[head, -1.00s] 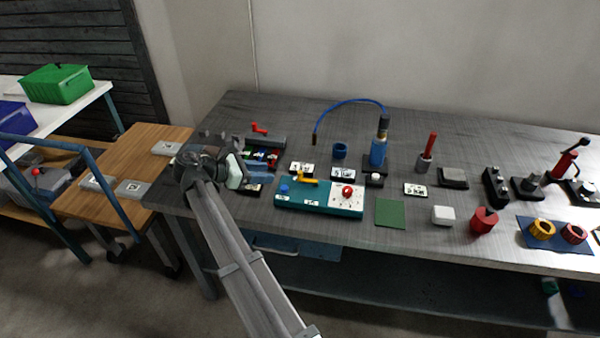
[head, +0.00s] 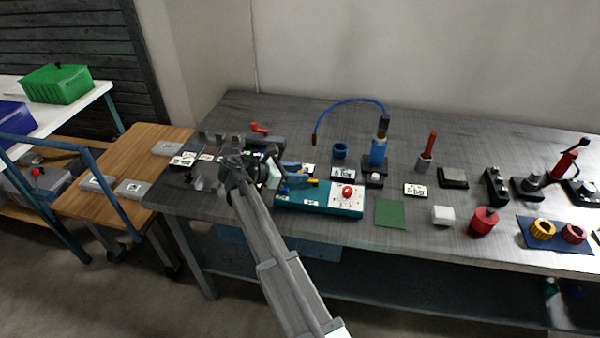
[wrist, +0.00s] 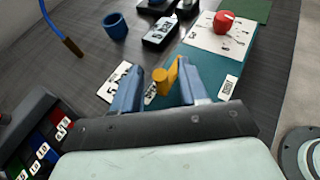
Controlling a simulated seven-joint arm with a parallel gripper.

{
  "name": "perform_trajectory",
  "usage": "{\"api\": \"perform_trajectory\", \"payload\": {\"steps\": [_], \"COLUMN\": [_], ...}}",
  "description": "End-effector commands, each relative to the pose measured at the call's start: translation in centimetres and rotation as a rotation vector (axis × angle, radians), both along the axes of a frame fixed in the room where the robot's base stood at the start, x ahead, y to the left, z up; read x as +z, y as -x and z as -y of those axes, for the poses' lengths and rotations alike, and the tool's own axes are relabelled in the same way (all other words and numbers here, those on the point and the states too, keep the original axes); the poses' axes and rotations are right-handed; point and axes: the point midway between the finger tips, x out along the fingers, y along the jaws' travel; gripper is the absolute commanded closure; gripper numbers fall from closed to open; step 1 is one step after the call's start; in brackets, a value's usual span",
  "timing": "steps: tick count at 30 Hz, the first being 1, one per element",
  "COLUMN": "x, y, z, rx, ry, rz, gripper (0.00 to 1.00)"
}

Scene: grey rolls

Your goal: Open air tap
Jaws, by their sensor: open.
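A teal panel box (head: 325,202) stands at the bench's front edge with a yellow lever (head: 312,182) on its back left part. The lever also shows in the wrist view (wrist: 165,76), between the two blue fingers of my gripper (wrist: 160,85). In the head view my gripper (head: 300,174) is at the panel's left back side. A red knob (head: 347,191) sits on the panel's white plate at the right. The blue knob (head: 284,190) is at its left.
A red-handled piece (head: 259,128) is at the back left. A blue cup (head: 340,150) and a blue cylinder with a hose (head: 377,152) stand behind the panel. A green mat (head: 390,213) lies to its right. A tray with coloured slots (wrist: 35,145) is left in the wrist view.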

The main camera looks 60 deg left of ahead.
Motion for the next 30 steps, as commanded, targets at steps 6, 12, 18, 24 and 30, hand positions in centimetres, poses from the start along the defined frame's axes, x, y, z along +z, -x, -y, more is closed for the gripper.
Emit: {"api": "perform_trajectory", "payload": {"steps": [6,12,18,24,30], "x": [-0.48,-0.52,-0.52,-0.51,-0.51], "y": [-1.18,-1.32,-1.29,-1.28,-1.27], "z": [0.20,0.21,0.20,0.20,0.20], "rx": [-0.001,0.000,0.000,0.000,0.000], "ry": [0.000,-0.001,0.000,0.000,0.000], "rz": [0.000,0.000,0.000,0.000,0.000], "gripper": [0.57,0.57,0.65,0.84,1.00]}}
